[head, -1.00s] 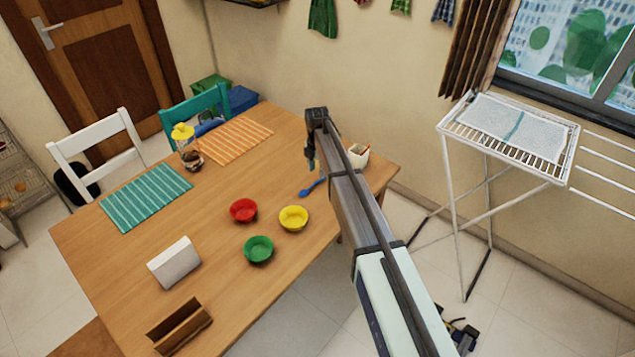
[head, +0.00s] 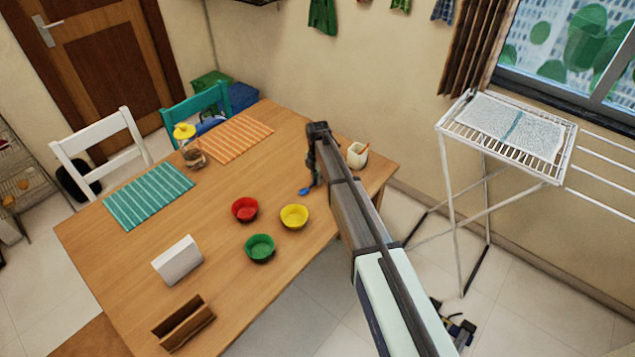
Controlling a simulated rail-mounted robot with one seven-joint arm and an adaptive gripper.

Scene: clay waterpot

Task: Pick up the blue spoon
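The blue spoon (head: 304,191) lies on the wooden table (head: 225,195) near its right-hand edge. Its bowl end shows; the rest is covered by my gripper. My gripper (head: 315,180) points down from the end of my arm, with its fingertips low over the spoon's handle side. It is small and dark here, so I cannot tell whether its fingers are apart, shut, or touching the spoon.
Yellow (head: 294,216), red (head: 245,209) and green (head: 260,248) bowls stand left of and nearer than the spoon. A white pot (head: 357,155) with a stick in it stands right of my gripper. Bare tabletop lies left of the spoon.

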